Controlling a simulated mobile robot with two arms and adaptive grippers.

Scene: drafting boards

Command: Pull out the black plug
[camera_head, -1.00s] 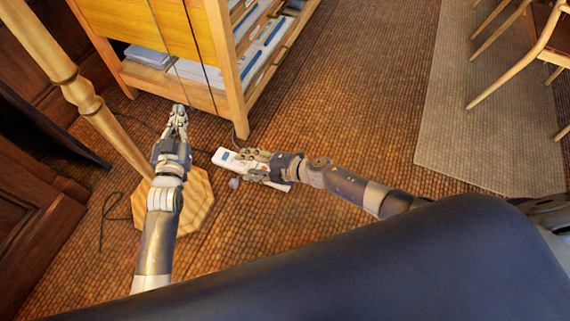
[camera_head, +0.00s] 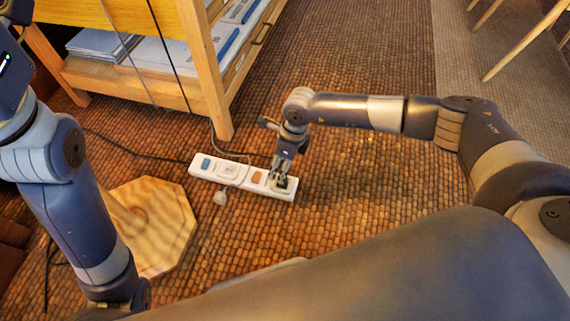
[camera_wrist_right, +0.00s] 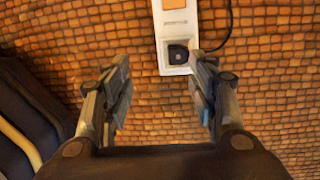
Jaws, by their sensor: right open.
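The white power strip (camera_head: 208,168) lies on the woven floor, and its near end shows in the wrist view (camera_wrist_right: 173,32). The black plug (camera_wrist_right: 178,55) sits in the socket at that end, with an orange switch (camera_wrist_right: 176,4) beyond it. My right gripper (camera_head: 282,178) points down over that end of the strip and partly hides the plug in the head view. In the wrist view its fingers (camera_wrist_right: 158,85) are spread and empty, with the plug ahead of them, nearer the right finger. My left arm is at the left edge; its gripper is out of frame.
A wooden shelf unit (camera_head: 207,70) stands behind the strip. An octagonal wooden base (camera_head: 170,225) is on the floor at the left. A loose grey plug (camera_head: 219,197) lies beside the strip. Dark cords run behind it. Open floor (camera_head: 370,180) lies to the right.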

